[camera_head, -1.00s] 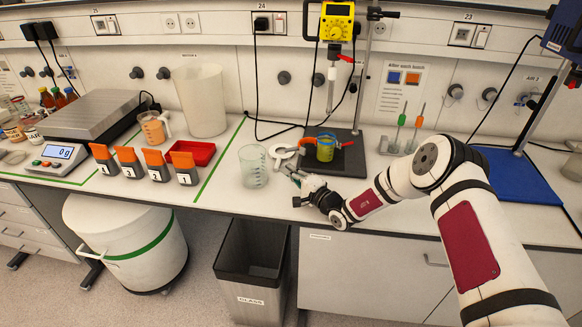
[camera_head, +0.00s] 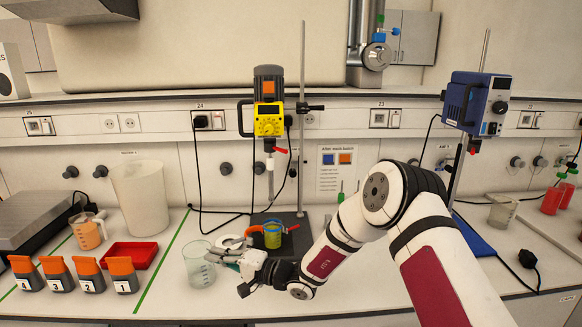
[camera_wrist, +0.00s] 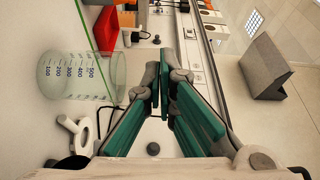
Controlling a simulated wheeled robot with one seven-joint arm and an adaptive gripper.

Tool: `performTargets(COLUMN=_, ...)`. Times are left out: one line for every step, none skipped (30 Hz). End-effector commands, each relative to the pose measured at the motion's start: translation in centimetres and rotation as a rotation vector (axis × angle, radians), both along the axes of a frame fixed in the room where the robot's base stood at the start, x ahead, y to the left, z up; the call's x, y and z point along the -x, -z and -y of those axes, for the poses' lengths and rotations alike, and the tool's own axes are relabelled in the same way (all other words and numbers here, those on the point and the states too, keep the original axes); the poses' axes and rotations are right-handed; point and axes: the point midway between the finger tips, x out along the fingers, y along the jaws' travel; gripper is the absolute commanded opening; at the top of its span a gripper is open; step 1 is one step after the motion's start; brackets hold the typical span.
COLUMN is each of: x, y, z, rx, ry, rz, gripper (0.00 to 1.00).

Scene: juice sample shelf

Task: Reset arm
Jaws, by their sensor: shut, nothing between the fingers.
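My gripper (camera_head: 212,257) is in the head view, at the end of my white and dark red arm. Its green fingers (camera_wrist: 165,92) are shut and empty in the wrist view. The fingertips overlap the right edge of an empty clear glass beaker (camera_head: 197,273) in the head view; I cannot tell whether they touch. In the wrist view the beaker (camera_wrist: 85,76) stands to the left of the fingers, with a gap. My arm hides part of the bench on the right.
A yellow stirrer (camera_head: 269,118) hangs on a stand above a colored cup (camera_head: 272,236). Several orange-topped holders (camera_head: 91,272), a red tray (camera_head: 133,256) and a large white container (camera_head: 139,198) stand on the left. A blue stirrer (camera_head: 475,103) is on the right.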

Motion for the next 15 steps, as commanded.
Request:
performTargets(x=1.0, y=-2.3, z=0.2, rx=0.027, ry=-0.054, rz=0.022, gripper=0.0)
performTargets(x=1.6, y=-3.4, z=0.4, rx=0.044, ry=-0.085, rz=0.03, gripper=0.0)
performTargets(x=2.5, y=-4.7, z=0.6, rx=0.069, ry=-0.125, rz=0.037, gripper=0.0)
performTargets(x=3.3, y=-5.7, z=0.8, rx=0.089, ry=-0.154, rz=0.044, gripper=0.0)
performTargets(x=4.0, y=-6.5, z=1.1, rx=0.11, ry=-0.182, rz=0.048, gripper=0.0)
performTargets(x=4.9, y=-7.6, z=1.5, rx=0.141, ry=-0.216, rz=0.055, gripper=0.0)
performTargets(x=5.7, y=-8.4, z=1.9, rx=0.167, ry=-0.241, rz=0.06, gripper=0.0)
performTargets(x=6.4, y=-9.1, z=2.2, rx=0.192, ry=-0.264, rz=0.064, gripper=0.0)
performTargets(x=7.4, y=-10.0, z=2.8, rx=0.228, ry=-0.292, rz=0.068, gripper=0.0)
performTargets(x=8.2, y=-10.6, z=3.3, rx=0.256, ry=-0.312, rz=0.071, gripper=0.0)
performTargets(x=8.9, y=-11.2, z=3.8, rx=0.286, ry=-0.33, rz=0.074, gripper=0.0)
performTargets(x=9.9, y=-12.0, z=4.5, rx=0.326, ry=-0.352, rz=0.079, gripper=0.0)
performTargets(x=10.6, y=-12.5, z=5.1, rx=0.357, ry=-0.367, rz=0.082, gripper=0.0)
performTargets(x=11.4, y=-13.0, z=5.8, rx=0.389, ry=-0.38, rz=0.082, gripper=0.0)
performTargets(x=12.3, y=-13.6, z=6.6, rx=0.432, ry=-0.395, rz=0.085, gripper=0.0)
